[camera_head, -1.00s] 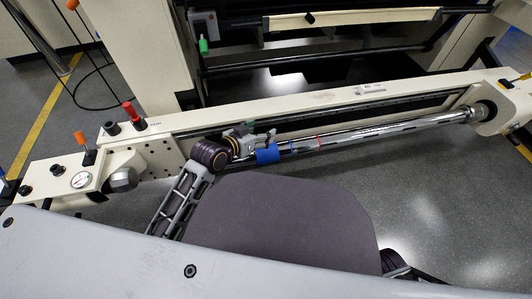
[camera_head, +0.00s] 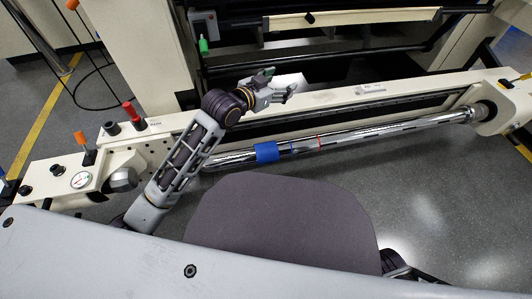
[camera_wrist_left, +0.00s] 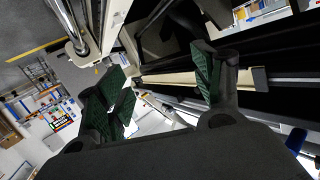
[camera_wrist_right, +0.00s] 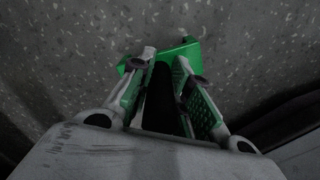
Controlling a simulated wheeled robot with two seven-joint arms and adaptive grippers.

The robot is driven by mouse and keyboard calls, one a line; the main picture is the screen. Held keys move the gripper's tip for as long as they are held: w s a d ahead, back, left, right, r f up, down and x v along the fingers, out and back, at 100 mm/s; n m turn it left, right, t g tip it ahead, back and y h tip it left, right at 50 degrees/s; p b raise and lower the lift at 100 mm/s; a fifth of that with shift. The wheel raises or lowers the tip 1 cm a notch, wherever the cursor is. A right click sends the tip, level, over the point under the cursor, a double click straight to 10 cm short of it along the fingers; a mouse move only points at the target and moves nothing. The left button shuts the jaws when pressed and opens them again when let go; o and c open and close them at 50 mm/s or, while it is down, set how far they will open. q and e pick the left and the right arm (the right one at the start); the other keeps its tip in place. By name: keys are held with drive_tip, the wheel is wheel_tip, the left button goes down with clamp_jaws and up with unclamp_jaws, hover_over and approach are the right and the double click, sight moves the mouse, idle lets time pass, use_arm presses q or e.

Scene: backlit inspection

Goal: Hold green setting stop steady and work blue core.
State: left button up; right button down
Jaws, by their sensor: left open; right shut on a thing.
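The blue core (camera_head: 266,152) is a short blue sleeve around the shiny metal shaft (camera_head: 370,128) in the head view. My left gripper (camera_head: 280,86) is open and empty, above and beyond the core, over the cream beam and apart from the shaft. In the left wrist view its spread fingers (camera_wrist_left: 165,75) have nothing between them. In the right wrist view my right gripper (camera_wrist_right: 165,65) is shut on a green angular piece (camera_wrist_right: 190,49), which appears to be the green setting stop. Its lower part is hidden between the fingers. The right gripper is out of sight in the head view.
The cream beam (camera_head: 330,97) runs behind the shaft, with end housings at both sides. A green handle (camera_head: 203,45) hangs from a control box. Speckled floor (camera_head: 440,200) lies open in front.

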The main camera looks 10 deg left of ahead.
use_arm(q)
wheel_tip(320, 180, up, 5)
drive_tip(key=w+d+m, duration=0.2)
drive_tip(key=w, duration=0.1)
drive_tip(key=m+g+y, duration=0.3)
drive_tip(key=g+y, duration=0.4)
drive_tip(key=g, duration=0.6)
hover_over(248, 151)
drive_tip(key=f, duration=2.4)
drive_tip(key=shift+w+d+f, duration=0.35)
drive_tip(key=shift+f, duration=0.05)
drive_tip(key=shift+s+a+y, duration=0.35)
drive_tip(key=shift+y, duration=0.05)
drive_tip(key=shift+m, duration=0.3)
drive_tip(key=shift+f, duration=0.15)
drive_tip(key=shift+f, duration=4.85)
